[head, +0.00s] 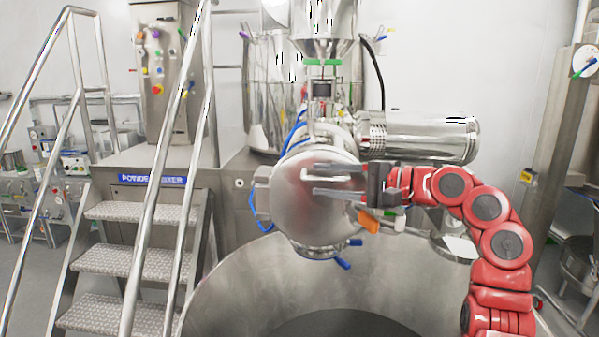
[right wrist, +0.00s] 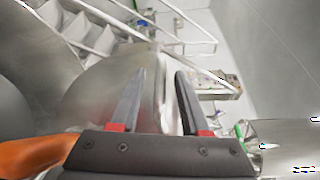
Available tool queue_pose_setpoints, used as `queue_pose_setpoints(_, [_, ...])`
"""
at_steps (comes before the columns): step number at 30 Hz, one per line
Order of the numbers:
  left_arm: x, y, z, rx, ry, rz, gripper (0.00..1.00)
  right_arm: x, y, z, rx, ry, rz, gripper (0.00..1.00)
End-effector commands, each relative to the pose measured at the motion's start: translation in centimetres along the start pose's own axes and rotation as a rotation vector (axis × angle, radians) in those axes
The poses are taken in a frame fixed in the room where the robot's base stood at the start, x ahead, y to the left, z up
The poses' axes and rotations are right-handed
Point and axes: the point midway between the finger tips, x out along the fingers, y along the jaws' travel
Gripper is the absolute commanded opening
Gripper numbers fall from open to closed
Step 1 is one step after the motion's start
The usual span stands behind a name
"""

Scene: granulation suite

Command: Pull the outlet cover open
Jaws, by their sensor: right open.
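The outlet cover (head: 300,212) is a round, shiny steel disc on the front of the machine in the middle of the head view. My right gripper (head: 318,184) is in front of it, with its fingers pointing left across the disc. In the right wrist view, the two fingers (right wrist: 160,95) are apart, and the edge of the steel cover (right wrist: 95,100) shows between and beside them. I cannot tell whether the fingers touch it. An orange handle (head: 369,221) shows just below the gripper. My left gripper is not in view.
A large steel bowl (head: 225,300) stands below the cover. Steps with metal handrails (head: 150,210) stand at the left. A horizontal steel cylinder (head: 420,137) juts out to the right, above my right arm. Blue clamp handles (head: 344,263) stick out below the cover.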

Motion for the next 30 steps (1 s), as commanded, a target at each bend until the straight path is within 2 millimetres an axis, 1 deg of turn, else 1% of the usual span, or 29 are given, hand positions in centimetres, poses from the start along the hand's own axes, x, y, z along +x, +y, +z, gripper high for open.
queue_pose_setpoints(12, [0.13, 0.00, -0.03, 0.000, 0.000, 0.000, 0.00, -0.27, 0.23, 0.13, 0.002, 0.001, 0.000, 0.46])
queue_pose_setpoints(13, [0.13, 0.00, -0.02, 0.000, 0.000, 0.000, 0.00, -0.27, 0.22, 0.14, 0.001, 0.001, 0.000, 0.44])
queue_pose_setpoints(17, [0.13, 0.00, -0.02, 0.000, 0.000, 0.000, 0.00, -0.26, 0.22, 0.14, 0.001, 0.001, 0.000, 0.21])
queue_pose_setpoints(18, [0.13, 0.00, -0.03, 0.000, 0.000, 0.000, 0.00, -0.26, 0.21, 0.15, 0.001, 0.001, 0.000, 0.14])
queue_pose_setpoints(20, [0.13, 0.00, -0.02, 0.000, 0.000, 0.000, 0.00, -0.26, 0.21, 0.14, 0.001, 0.001, 0.000, 0.03])
queue_pose_setpoints(21, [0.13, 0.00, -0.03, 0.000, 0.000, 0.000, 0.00, -0.25, 0.21, 0.15, 0.001, 0.001, 0.001, 0.00])
queue_pose_setpoints(30, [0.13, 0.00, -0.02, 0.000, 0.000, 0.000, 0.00, -0.25, 0.24, 0.15, 0.001, 0.001, 0.001, 0.00])
